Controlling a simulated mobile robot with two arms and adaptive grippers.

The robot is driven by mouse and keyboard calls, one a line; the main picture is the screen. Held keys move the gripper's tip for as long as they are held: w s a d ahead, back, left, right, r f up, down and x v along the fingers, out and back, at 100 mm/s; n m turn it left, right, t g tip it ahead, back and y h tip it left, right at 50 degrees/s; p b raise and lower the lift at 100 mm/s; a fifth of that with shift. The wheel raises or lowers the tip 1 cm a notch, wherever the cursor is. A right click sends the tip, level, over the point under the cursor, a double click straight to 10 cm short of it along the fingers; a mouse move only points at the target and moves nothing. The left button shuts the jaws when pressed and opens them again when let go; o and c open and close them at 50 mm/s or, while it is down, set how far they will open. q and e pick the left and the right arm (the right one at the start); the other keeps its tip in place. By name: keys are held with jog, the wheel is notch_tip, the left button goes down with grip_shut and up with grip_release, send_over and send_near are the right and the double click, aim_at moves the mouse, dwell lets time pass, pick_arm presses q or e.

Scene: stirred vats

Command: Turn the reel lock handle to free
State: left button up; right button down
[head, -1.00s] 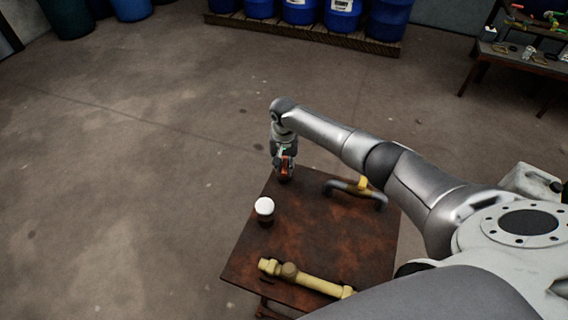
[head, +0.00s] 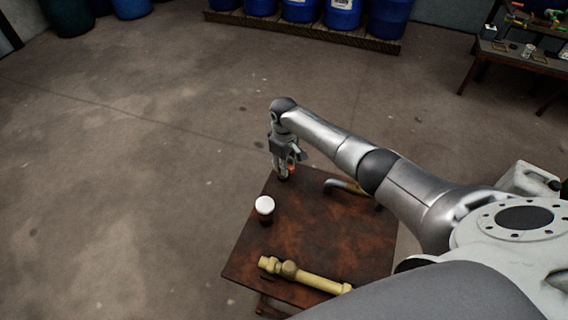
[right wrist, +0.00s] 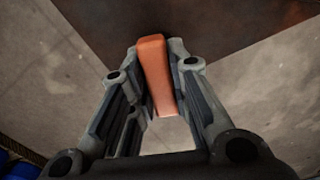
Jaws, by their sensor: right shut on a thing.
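The orange reel lock handle (right wrist: 157,78) lies between the two fingers of my right gripper (right wrist: 161,58) in the right wrist view. The gripper is shut on it. In the head view my right gripper (head: 284,170) points down at the far left corner of the rusty table (head: 318,228). Only a small orange bit of the handle (head: 291,168) shows there beside the fingers. The reel that the handle belongs to is hidden or too small to make out. My left gripper is not in view.
A white-capped jar (head: 264,206) stands on the table's left side. A yellow pipe piece (head: 305,277) lies along the near edge. A bent grey pipe (head: 338,185) lies behind, partly under my arm. Blue drums (head: 300,12) stand far back. Open floor lies left.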

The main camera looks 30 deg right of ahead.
jog(key=shift+n, duration=1.7)
jog(key=c, duration=1.3)
grip_release()
jog(key=shift+c, duration=0.2)
jog(key=shift+r, duration=0.25)
notch_tip(320, 180, up, 12)
jog(key=shift+f, duration=0.2)
